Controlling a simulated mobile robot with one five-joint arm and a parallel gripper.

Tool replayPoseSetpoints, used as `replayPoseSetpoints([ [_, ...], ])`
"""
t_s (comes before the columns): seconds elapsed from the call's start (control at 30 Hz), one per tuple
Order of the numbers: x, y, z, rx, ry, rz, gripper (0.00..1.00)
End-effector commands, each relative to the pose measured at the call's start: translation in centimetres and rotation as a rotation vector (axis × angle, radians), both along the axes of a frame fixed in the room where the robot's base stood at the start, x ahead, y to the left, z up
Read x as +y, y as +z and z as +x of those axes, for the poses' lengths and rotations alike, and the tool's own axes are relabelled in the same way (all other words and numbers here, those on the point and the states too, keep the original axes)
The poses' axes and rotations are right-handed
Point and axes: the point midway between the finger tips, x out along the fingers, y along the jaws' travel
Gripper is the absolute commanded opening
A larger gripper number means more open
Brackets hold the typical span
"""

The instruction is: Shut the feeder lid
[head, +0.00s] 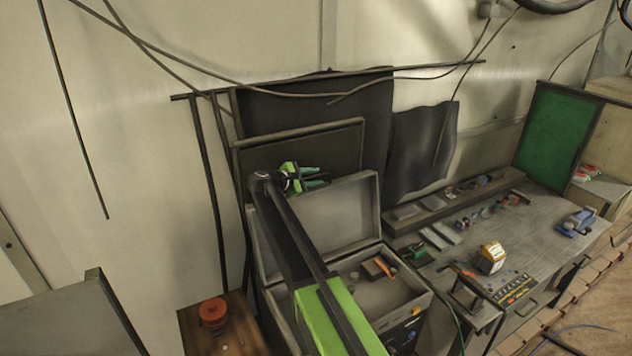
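The feeder is a grey box (419,311) whose lid (349,207) stands raised at the back, its pale inner face towards me. Inside the open box lie an orange-and-dark item and small parts. My gripper (318,178), green with teal fingers, is at the upper left of the lid, by its top edge. The two fingers look apart with nothing between them. I cannot tell whether they touch the lid. My arm crosses in front and hides the left part of the lid and box.
A workbench (540,225) with tools, a yellow-and-white box (491,257) and a blue device (577,222) is at the right. A red round object (213,312) sits on a brown stand at lower left. Dark panels and cables hang on the wall behind.

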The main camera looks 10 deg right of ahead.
Motion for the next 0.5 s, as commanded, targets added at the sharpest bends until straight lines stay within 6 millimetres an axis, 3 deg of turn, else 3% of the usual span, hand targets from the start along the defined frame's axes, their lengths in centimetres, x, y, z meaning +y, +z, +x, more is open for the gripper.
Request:
replayPoseSetpoints([
  [0.3, -0.47, -0.09, 0.20, 0.000, -0.002, 0.000, 0.32],
  [0.5, -0.49, -0.10, 0.20, 0.000, -0.002, 0.001, 0.08],
])
